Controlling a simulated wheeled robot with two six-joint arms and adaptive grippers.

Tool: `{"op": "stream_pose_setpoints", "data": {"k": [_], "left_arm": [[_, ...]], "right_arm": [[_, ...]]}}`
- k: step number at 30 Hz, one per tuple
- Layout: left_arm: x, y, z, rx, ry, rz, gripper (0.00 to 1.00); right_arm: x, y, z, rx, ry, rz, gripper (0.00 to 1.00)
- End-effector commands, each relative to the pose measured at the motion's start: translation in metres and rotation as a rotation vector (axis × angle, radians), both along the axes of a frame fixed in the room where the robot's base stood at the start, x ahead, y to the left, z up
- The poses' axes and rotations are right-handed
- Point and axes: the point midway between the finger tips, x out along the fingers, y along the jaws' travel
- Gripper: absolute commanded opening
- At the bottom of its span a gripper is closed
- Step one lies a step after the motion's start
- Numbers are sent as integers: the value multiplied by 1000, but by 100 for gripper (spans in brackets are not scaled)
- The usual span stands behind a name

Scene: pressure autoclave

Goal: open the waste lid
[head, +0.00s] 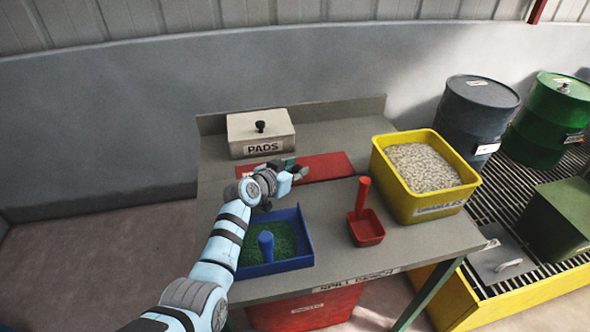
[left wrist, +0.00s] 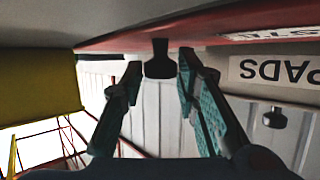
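The waste lid (head: 325,164) is a flat red panel on the bench, in front of the white PADS box. It also shows as a red surface with a partly cut-off white label along the top of the left wrist view (left wrist: 200,38), which is upside down. A black knob (left wrist: 160,62) stands on it; in the head view my gripper hides the knob. My left gripper (head: 293,171) is over the lid, tilted low. In the left wrist view its teal-padded fingers (left wrist: 159,72) are open, one each side of the knob, with the right-hand one closer. My right gripper is not in view.
The PADS box (head: 260,135) stands close behind the lid. A blue tray (head: 305,258) with green contents, a red scoop (head: 367,230) and a yellow granules bin (head: 410,204) stand nearby. A red bin (head: 305,309) is under the bench.

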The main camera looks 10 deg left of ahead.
Motion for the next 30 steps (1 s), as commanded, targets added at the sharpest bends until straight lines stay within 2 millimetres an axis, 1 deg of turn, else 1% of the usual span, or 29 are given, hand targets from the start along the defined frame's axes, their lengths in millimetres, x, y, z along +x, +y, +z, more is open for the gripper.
{"op": "stream_pose_setpoints", "data": {"k": [1, 3, 4, 12, 17, 25, 28, 30], "left_arm": [[0, 0, 0, 0, 0, 0, 15], [0, 0, 0, 0, 0, 0, 4], [0, 0, 0, 0, 0, 0, 0], [0, 0, 0, -1, 4, 0, 0], [1, 1, 3, -8, 29, -1, 0], [8, 3, 17, -49, 157, -1, 0], [12, 4, 22, -72, 228, 0, 0], [14, 5, 23, -77, 241, 0, 0]], "right_arm": [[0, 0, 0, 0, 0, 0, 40], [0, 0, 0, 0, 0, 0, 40], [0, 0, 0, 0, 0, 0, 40], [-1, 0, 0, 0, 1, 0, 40], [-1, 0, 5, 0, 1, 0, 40], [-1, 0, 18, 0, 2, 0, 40], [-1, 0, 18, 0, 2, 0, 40], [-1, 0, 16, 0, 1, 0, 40]]}}
